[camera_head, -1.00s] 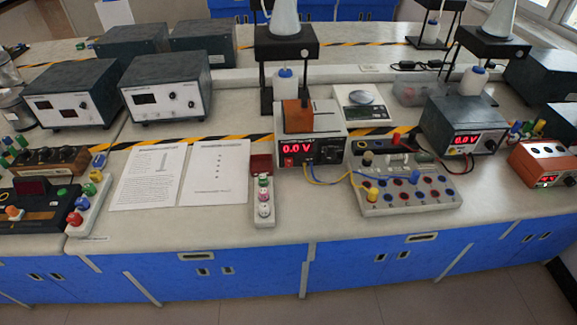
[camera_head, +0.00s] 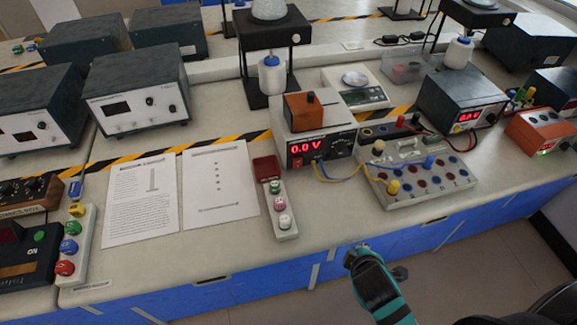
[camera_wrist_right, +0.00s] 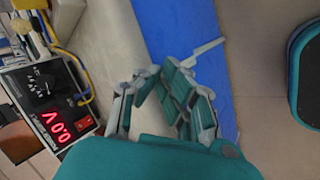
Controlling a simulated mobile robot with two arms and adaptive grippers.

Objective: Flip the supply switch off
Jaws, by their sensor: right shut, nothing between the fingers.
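The power supply (camera_head: 318,140) is a pale box with a black front, lit red "0.0 V" digits and a dark knob. Its small red rocker switch (camera_head: 297,162) sits below the digits at the front's lower left. The switch also shows in the right wrist view (camera_wrist_right: 83,123), where the supply lies sideways at the left. Whether it is rocked on or off is too small to tell. My right gripper (camera_head: 361,250), teal and grey, is shut and empty, in front of the bench edge and apart from the supply. My left gripper is out of view.
A narrow white strip with colored knobs (camera_head: 282,215) lies on the bench left of the supply. A terminal board (camera_head: 425,185) stands to its right, joined by yellow and blue wires. Printed sheets (camera_head: 143,195) lie at left. An orange block (camera_head: 307,112) sits on the supply.

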